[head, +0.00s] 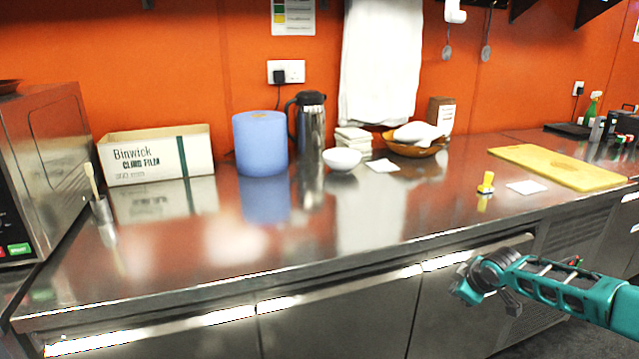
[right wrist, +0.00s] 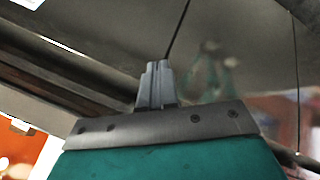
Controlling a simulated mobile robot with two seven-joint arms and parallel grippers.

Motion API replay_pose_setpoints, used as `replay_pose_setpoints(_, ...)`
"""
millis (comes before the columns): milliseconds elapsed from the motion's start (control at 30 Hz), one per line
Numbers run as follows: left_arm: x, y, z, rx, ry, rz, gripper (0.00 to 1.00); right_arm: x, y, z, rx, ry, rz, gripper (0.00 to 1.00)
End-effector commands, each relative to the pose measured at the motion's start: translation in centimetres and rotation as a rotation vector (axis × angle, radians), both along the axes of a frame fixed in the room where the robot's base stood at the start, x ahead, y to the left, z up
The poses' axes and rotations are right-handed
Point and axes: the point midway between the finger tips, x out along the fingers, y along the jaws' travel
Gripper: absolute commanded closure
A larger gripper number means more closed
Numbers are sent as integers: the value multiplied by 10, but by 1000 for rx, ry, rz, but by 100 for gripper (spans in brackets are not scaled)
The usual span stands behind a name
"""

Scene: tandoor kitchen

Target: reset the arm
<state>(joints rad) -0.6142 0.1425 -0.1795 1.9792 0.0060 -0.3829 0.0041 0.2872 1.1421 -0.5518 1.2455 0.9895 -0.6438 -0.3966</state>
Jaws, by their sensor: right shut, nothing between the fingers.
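My right arm comes in from the right in the head view, with its teal links in front of the counter's lower doors. Its gripper end is turned away there, so the fingers are hard to make out. In the right wrist view my right gripper (right wrist: 155,80) shows two grey fingers pressed together with nothing between them. It is close to the steel cabinet front (right wrist: 230,40), below the counter edge. Whether it touches the steel I cannot tell. My left gripper is not in view.
The steel counter (head: 300,240) holds a cling film box (head: 155,157), blue roll (head: 260,145), steel flask (head: 311,125), white bowl (head: 342,159), yellow-topped tool (head: 486,183) and yellow board (head: 560,167). A microwave (head: 45,160) stands at left. The counter's front middle is clear.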

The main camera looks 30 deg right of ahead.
Motion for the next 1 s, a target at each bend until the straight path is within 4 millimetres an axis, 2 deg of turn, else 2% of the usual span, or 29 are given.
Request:
replay_pose_setpoints(67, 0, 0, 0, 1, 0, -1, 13, 0, 2, -2, 1, 0, 2, 100)
replay_pose_setpoints(167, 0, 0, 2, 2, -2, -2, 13, -2, 19, -13, 16, 5, 23, 100)
replay_pose_setpoints(267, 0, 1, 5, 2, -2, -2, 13, -6, 61, -38, 56, 4, 72, 100)
replay_pose_setpoints(367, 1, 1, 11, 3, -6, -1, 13, -19, 125, -69, 122, -9, 134, 100)
replay_pose_setpoints(400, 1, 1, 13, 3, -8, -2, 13, -26, 154, -80, 155, -19, 155, 100)
replay_pose_setpoints(533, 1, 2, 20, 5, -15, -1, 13, -58, 247, -101, 271, -73, 201, 100)
replay_pose_setpoints(600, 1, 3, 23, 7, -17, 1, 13, -80, 296, -102, 344, -115, 202, 100)
replay_pose_setpoints(700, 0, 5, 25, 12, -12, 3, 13, -109, 351, -91, 434, -188, 168, 100)
replay_pose_setpoints(733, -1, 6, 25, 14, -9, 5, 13, -117, 362, -86, 454, -210, 151, 100)
replay_pose_setpoints(833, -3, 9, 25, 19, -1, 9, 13, -139, 388, -67, 503, -275, 88, 100)
replay_pose_setpoints(1000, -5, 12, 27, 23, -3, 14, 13, -161, 400, -44, 528, -345, -1, 100)
